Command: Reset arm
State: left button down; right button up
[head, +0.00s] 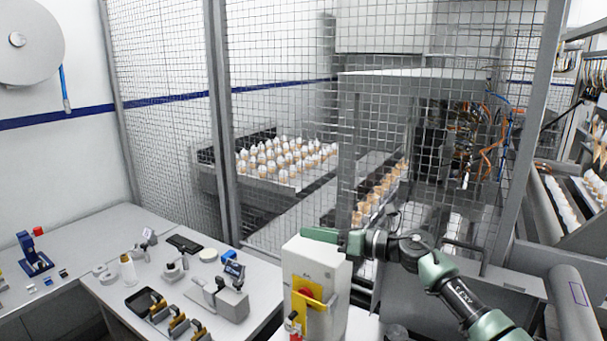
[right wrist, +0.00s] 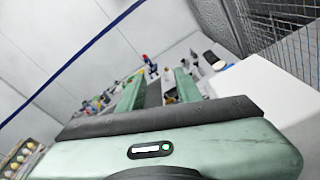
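My right arm comes in from the lower right in the head view. Its green and black gripper (head: 322,236) points left, at the upper part of a white control box (head: 331,262); whether it touches the box cannot be told. In the right wrist view the two green fingers of the right gripper (right wrist: 158,82) stand apart, with nothing seen held between them. My left arm and left gripper are not in view.
The control box carries a red knob on a yellow plate (head: 305,292). A grey worktable (head: 120,225) with small tools and devices lies to the left. A wire mesh fence (head: 275,90) stands behind, with trays of white-tipped cones (head: 285,158) beyond it.

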jog(key=s+d+f+m+t+h, duration=0.3)
jog(key=s+d+f+m+h, duration=0.5)
jog(key=m, duration=0.9)
jog(key=s+d+f+m+t+h, duration=0.3)
jog(key=s+d+f+m+h, duration=0.55)
jog(key=m, duration=0.75)
jog(key=s+f+m+g+y, duration=0.1)
jog(key=s+f+m+g, duration=0.25)
jog(key=s, duration=0.75)
jog(key=s+d+f+m+g, duration=0.15)
jog(key=s+f+g, duration=0.3)
jog(key=s, duration=0.55)
jog(key=s+a+f+m+g+y, duration=0.1)
jog(key=s+f+m+g, duration=0.3)
jog(key=s, duration=0.7)
notch_tip(320, 180, down, 30)
jog(key=n+b, duration=0.1)
jog(key=b, duration=0.4)
jog(key=s+d+f+b, duration=0.1)
jog(key=s+f+b, duration=0.1)
jog(key=s+f, duration=0.7)
jog(key=s+d+f+g+b, duration=0.1)
jog(key=s+d+f+b, duration=0.1)
jog(key=s+f, duration=0.7)
notch_tip(320, 180, down, 5)
jog(key=shift+d+r, duration=0.1)
jog(key=shift+d, duration=0.1)
